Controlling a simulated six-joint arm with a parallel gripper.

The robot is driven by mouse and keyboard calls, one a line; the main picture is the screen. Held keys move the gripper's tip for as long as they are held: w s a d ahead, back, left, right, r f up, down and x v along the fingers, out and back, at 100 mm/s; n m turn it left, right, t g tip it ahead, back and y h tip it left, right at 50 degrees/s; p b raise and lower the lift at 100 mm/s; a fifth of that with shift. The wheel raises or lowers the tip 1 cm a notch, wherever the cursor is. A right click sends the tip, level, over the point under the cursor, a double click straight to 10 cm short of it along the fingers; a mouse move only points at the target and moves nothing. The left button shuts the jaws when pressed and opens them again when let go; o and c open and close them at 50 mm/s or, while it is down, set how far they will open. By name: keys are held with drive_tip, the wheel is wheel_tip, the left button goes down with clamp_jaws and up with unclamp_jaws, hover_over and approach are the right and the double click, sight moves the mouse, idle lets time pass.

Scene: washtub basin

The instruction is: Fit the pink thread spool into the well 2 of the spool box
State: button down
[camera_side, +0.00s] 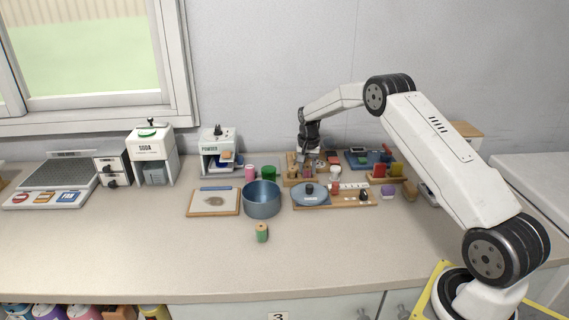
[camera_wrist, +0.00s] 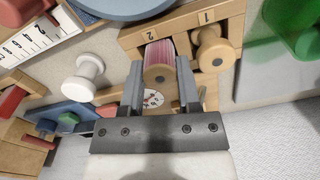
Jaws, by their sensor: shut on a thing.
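The pink thread spool (camera_wrist: 160,52) has pink thread and a wooden end. My gripper (camera_wrist: 160,78) is shut on it, one finger on each side. The spool box (camera_wrist: 128,38) is wooden, with labels 1 and 2. The pink spool is at the well beside label 2; how deep it sits cannot be told. A bare wooden spool (camera_wrist: 211,50) is in the well by label 1. In the side view my gripper (camera_side: 310,160) is low over the spool box (camera_side: 290,180) at the back; the pink spool is hard to make out there.
A white spool (camera_wrist: 82,78), a ruler block (camera_wrist: 35,35) and a blue round lid (camera_wrist: 120,6) are near the box. A green object (camera_wrist: 300,25) is at right. The front counter is mostly clear.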

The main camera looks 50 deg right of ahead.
sight(306, 168)
drive_tip(key=shift+f, duration=0.15)
drive_tip(key=c, duration=0.6)
unclamp_jaws()
wheel_tip(306, 168, up, 12)
idle(0.6)
drive_tip(key=s+a+n+t, duration=0.1)
drive_tip(key=s+a+n, duration=0.25)
drive_tip(key=a, duration=0.45)
drive_tip(key=s+a+n, duration=0.2)
drive_tip(key=s+a, duration=0.3)
drive_tip(key=a, duration=0.2)
drive_tip(key=s+a+f+n, duration=0.2)
drive_tip(key=s+a, duration=0.3)
drive_tip(key=s, duration=0.3)
drive_tip(key=s+a+f+n+t, duration=0.1)
drive_tip(key=s+a+n, duration=0.3)
drive_tip(key=s, duration=0.5)
drive_tip(key=shift+a+f+t, duration=0.3)
drive_tip(key=shift+a+f, duration=0.15)
drive_tip(key=shift+a, duration=0.4)
